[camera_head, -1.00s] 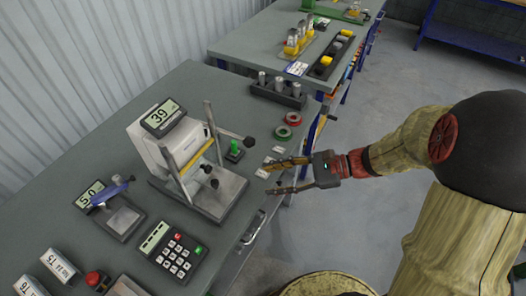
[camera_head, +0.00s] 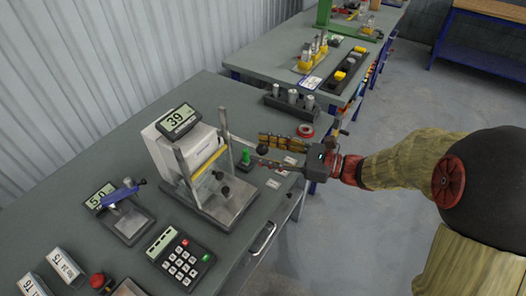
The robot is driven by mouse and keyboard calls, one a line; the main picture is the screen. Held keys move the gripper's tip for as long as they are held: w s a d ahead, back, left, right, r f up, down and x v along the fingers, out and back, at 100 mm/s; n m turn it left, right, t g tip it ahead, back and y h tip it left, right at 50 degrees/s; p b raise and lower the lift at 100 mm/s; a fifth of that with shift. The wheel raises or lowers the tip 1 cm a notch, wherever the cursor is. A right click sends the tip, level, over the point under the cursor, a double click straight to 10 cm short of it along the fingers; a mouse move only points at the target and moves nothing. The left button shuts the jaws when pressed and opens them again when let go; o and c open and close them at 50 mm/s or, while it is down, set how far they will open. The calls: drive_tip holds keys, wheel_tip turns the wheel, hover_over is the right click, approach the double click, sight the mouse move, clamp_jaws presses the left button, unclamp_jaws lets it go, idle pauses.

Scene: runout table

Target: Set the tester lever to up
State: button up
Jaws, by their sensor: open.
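The tester (camera_head: 188,150) stands on the near bench, with a white body, a display reading 39, two metal posts and a grey base plate. Its lever appears to reach right from the posts, with its dark ball end (camera_head: 262,149) between my fingers. My gripper (camera_head: 258,149) is open, its fingers pointing left toward the tester, one above and one below the ball in the picture. I cannot tell whether they touch it. The fingers partly hide the lever end.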

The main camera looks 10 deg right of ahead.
drive_tip(key=shift+w+a, duration=0.15)
drive_tip(key=shift+a, duration=0.1)
drive_tip(key=shift+c, duration=0.4)
clamp_jaws()
idle(0.5)
